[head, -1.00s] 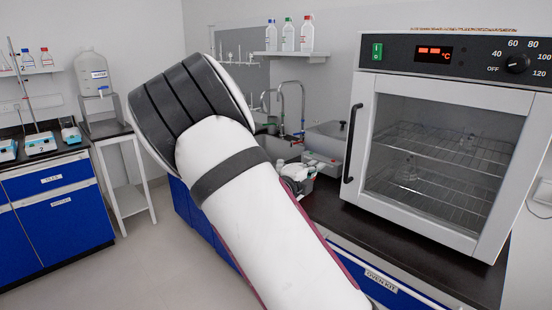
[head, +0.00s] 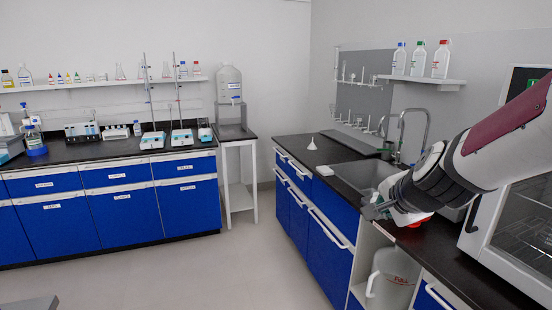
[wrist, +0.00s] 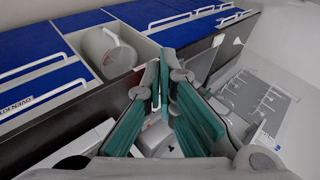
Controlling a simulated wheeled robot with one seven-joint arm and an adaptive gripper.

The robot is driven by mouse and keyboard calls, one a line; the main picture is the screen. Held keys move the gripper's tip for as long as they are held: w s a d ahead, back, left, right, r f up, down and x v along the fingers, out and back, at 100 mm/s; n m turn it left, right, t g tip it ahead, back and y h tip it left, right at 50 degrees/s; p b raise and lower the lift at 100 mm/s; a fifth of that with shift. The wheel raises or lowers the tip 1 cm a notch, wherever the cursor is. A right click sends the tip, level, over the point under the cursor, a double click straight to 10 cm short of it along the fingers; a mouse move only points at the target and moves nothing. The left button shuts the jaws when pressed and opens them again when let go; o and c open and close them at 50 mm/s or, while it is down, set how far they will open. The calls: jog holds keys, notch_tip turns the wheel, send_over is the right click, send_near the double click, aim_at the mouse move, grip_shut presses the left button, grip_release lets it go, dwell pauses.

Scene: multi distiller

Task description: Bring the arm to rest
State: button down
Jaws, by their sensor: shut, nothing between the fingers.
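My gripper (head: 374,209) is at the end of my arm, on the right side of the head view, in front of the sink counter's edge. It holds nothing. In the wrist view its green-padded fingers (wrist: 160,88) come together at the tips. My arm (head: 480,155) reaches in from the right edge and passes in front of the oven. It hides part of the counter and of the oven.
The sink counter (head: 305,150) has a small white funnel (head: 312,143) and a sink. The oven (head: 482,222) stands at right. A large jug (head: 392,280) sits in an open bay below. A blue-drawer bench (head: 110,185) lines the back left. The floor (head: 230,268) between is clear.

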jog(key=s+a+r+n+g+y, duration=0.1)
jog(key=s+a+r+n, duration=0.15)
jog(key=s, duration=0.35)
jog(key=s+a+r+n+g+y, duration=0.1)
jog(key=s+a+n, duration=0.1)
jog(key=s+n, duration=0.3)
jog(key=s+d+n+g+h+p, duration=0.1)
jog(key=s+n, duration=0.5)
jog(key=s, duration=1.2)
jog(key=shift+s+d+n+g+h+p, duration=0.3)
jog(key=shift+n+g+h+p, duration=0.15)
jog(key=shift+g, duration=0.55)
